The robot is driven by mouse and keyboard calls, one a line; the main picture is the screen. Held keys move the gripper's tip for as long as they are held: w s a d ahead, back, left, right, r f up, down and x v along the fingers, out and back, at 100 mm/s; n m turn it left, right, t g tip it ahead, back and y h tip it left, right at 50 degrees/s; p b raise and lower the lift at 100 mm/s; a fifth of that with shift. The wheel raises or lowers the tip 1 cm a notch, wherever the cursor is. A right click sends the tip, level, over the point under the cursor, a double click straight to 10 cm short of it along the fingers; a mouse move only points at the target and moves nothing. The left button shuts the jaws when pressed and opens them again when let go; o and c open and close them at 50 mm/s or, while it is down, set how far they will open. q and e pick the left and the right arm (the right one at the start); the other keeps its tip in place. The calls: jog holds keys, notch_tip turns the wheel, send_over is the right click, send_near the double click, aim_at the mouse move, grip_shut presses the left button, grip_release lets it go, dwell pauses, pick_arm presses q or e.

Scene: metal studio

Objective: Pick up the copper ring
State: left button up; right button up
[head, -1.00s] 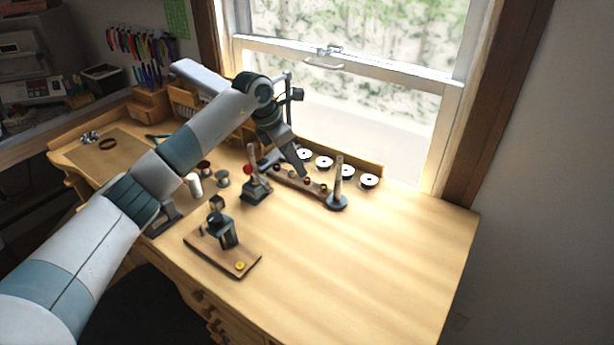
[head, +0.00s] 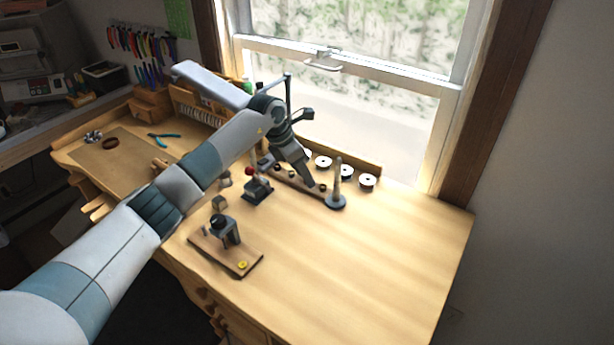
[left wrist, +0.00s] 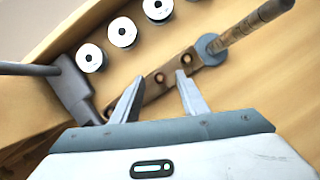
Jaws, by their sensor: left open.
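Small metal rings sit in a row on a narrow wooden bar (left wrist: 172,69). In the left wrist view a brownish ring (left wrist: 159,77) lies between my fingertips, seemingly the copper one; its colour is hard to tell. Another ring (left wrist: 185,58) sits beyond it, towards the tapered post. My left gripper (left wrist: 160,80) is open, with one finger on each side of the bar and nothing held. In the head view my left gripper (head: 309,184) reaches down over the bar and hides part of it. One ring (head: 323,187) shows to its right. My right gripper is not in view.
A tapered post on a round base (head: 336,201) stands at the bar's right end. White-topped spools (head: 367,181) line the back. A small stand (head: 257,190) and a wooden block with a dark device (head: 228,235) are nearer. The bench's right side is clear.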

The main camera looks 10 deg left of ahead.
pick_arm(q)
jog(key=shift+w+d+f, duration=0.1)
jog(key=shift+f, duration=0.2)
jog(key=shift+c, duration=0.2)
grip_shut()
jog(key=shift+r+b, duration=0.35)
jog(key=shift+r, duration=0.15)
notch_tip(320, 180, up, 9)
jog(key=b, duration=0.3)
jog(key=shift+b, duration=0.35)
